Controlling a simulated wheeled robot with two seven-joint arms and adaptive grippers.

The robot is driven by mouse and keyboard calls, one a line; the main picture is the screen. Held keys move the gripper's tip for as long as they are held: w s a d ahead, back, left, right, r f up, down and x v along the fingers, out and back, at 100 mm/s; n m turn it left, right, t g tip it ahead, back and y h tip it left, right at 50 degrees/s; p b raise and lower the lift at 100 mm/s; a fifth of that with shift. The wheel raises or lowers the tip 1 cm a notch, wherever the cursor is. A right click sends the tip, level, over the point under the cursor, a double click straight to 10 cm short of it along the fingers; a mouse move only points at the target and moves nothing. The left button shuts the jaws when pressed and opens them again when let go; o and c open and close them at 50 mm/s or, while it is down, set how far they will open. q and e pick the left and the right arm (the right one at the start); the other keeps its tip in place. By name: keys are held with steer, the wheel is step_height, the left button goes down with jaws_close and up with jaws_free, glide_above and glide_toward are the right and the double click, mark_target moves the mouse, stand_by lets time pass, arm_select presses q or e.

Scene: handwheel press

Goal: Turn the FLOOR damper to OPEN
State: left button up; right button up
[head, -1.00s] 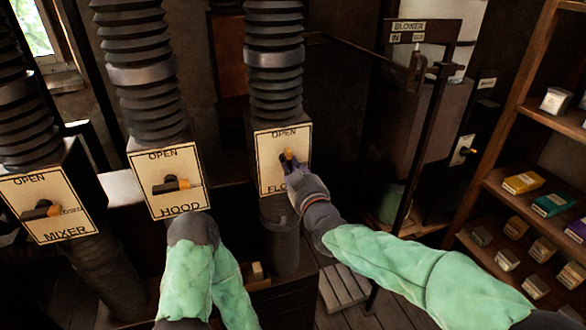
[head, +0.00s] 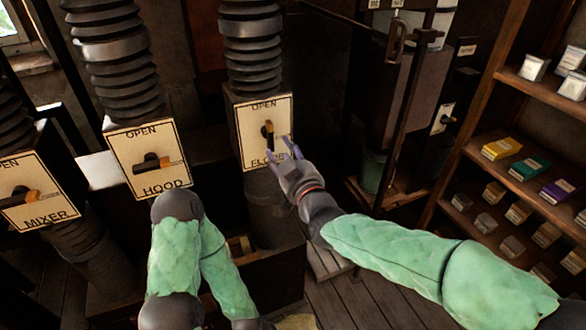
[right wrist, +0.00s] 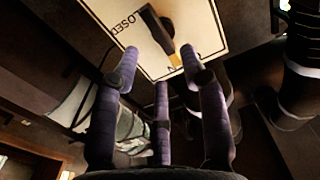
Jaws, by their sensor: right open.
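The FLOOR damper has a cream plate (head: 250,145) with OPEN at its top. Its dark lever (head: 267,132) stands upright, with the yellow tip toward OPEN. In the right wrist view the lever (right wrist: 158,32) has its yellow tip toward the partly hidden OPEN lettering, with CLOSED on another side. My right gripper (head: 283,152) is open and empty, in front of the plate's lower right, apart from the lever. It covers part of the FLOOR label. In the right wrist view its spread fingers (right wrist: 160,72) have nothing between them. My left arm shows low in the middle; its gripper is not visible.
The HOOD damper (head: 150,180) and MIXER damper (head: 45,207) stand to the left, their levers lying sideways. Ribbed ducts rise above the boxes. A shelf (head: 500,135) with small packages stands at the right, and a blower unit is at the back.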

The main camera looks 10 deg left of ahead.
steer(key=v, duration=0.6)
steer(key=shift+s, duration=0.2)
steer(key=shift+d, duration=0.15)
steer(key=w+d+f+m+g+h, duration=0.1)
steer(key=w+d+f+g+h, duration=0.15)
steer(key=f, duration=0.65)
steer(key=w+d+f+m+g+h, duration=0.1)
steer(key=d+f, duration=0.2)
steer(key=f, duration=0.7)
steer(key=s+d+f+m+g+h, duration=0.1)
steer(key=s+d+f+g, duration=0.15)
steer(key=f, duration=0.45)
steer(key=s+d+f+m+g+h, duration=0.1)
steer(key=s+d+f, duration=0.1)
steer(key=d+f, duration=0.35)
steer(key=s+d+f+m+g+h, duration=0.1)
steer(key=s+f+m+g, duration=0.15)
steer(key=f, duration=0.65)
steer(key=s+d+f+m+g, duration=0.1)
steer(key=s+d+f+g, duration=0.1)
steer(key=s+f, duration=0.5)
steer(key=s+d+f+m+g, duration=0.2)
steer(key=s+d+f+g, duration=0.1)
steer(key=s+f, duration=0.4)
steer(key=s, duration=0.3)
steer(key=shift+s, duration=0.4)
steer(key=shift+d+y, duration=0.1)
steer(key=shift+y, duration=0.15)
steer(key=shift+c, duration=0.5)
